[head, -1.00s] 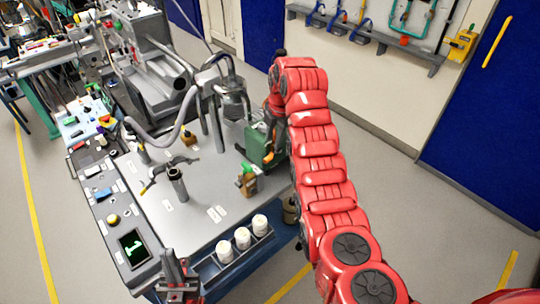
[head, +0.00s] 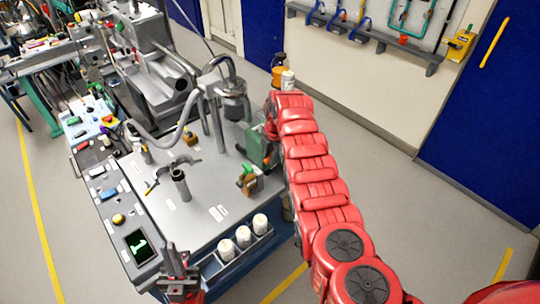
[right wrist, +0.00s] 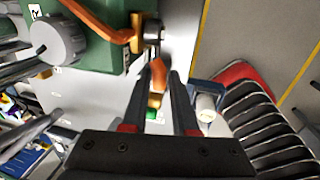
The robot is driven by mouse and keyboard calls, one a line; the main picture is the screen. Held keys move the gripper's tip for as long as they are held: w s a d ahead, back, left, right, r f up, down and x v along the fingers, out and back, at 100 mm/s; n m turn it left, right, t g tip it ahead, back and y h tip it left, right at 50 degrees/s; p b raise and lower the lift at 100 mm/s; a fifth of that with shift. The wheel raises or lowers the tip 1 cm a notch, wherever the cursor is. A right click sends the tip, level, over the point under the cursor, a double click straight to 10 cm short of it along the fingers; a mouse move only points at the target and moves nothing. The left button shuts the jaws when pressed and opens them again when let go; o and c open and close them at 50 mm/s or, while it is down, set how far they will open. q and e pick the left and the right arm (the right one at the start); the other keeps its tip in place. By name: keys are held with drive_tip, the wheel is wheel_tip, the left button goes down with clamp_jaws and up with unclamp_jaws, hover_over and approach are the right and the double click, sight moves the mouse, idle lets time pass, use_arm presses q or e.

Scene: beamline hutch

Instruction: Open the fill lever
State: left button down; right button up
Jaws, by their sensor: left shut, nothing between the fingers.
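In the right wrist view an orange lever (right wrist: 105,22) sticks out from a green housing (right wrist: 95,50), its end at a metal shaft. I take it for the fill lever. My right gripper (right wrist: 164,76) is open just below the shaft, fingers apart. An orange-brown piece (right wrist: 157,78) shows between the fingertips; I cannot tell if it is touched. In the head view the green housing (head: 257,146) stands at the bench's right edge, partly behind my red right arm, which hides the right gripper. My left gripper (head: 177,256) is shut and empty at the bench's front left.
White jars (head: 243,236) stand in a front tray. A control panel (head: 138,245) lines the left edge. Floor is open to the right.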

clamp_jaws()
idle(1.2)
